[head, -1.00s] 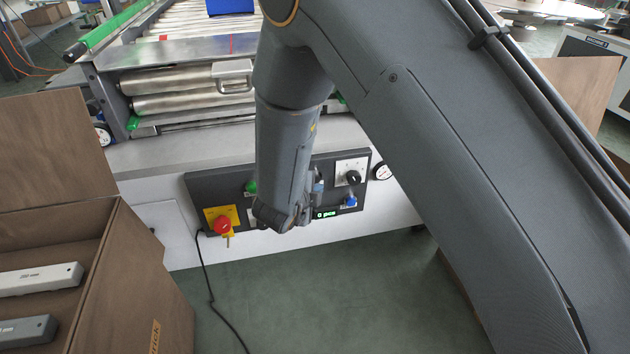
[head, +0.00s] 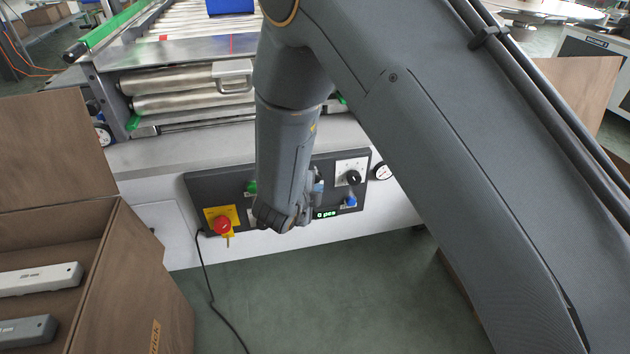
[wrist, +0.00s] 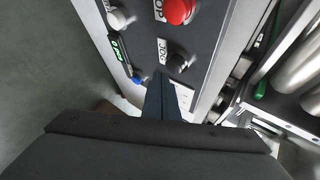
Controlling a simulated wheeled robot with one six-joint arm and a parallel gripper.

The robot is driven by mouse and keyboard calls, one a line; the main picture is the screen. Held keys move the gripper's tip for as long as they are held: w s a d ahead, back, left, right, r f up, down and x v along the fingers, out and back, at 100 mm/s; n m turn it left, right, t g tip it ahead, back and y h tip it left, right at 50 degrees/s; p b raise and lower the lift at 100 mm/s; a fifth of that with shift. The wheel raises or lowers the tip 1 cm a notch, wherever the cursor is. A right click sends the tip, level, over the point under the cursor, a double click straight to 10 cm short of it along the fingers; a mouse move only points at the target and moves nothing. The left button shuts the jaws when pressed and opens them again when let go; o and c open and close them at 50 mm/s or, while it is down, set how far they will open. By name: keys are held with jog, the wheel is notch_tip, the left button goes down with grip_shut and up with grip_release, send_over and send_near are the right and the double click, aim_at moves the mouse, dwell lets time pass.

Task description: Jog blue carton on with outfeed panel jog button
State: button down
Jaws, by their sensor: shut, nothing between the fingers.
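The blue carton (head: 230,6) sits on the roller conveyor at the top edge of the head view, partly cut off. The outfeed panel (head: 195,190) is on the white front face below the conveyor. In the wrist view, the panel carries a dark round button (wrist: 177,62) beside a JOG label (wrist: 163,50). My gripper (wrist: 163,78) is shut and empty, its fingertips just short of that button in the picture; whether they touch it is unclear. In the head view my arm hides the jog button and most of the gripper (head: 285,218).
A lit display (head: 326,214) is close by. A brown box (head: 150,270) stands at left; a black cable hangs down.

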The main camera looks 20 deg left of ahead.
jog(key=shift+w, duration=0.15)
dwell(0.5)
jog(key=shift+w+a, duration=0.25)
jog(key=shift+w+a, duration=0.25)
jog(key=shift+w, duration=0.2)
dwell(2.1)
dwell(4.2)
jog(key=shift+s+d+p, duration=0.5)
jog(key=shift+s, duration=0.3)
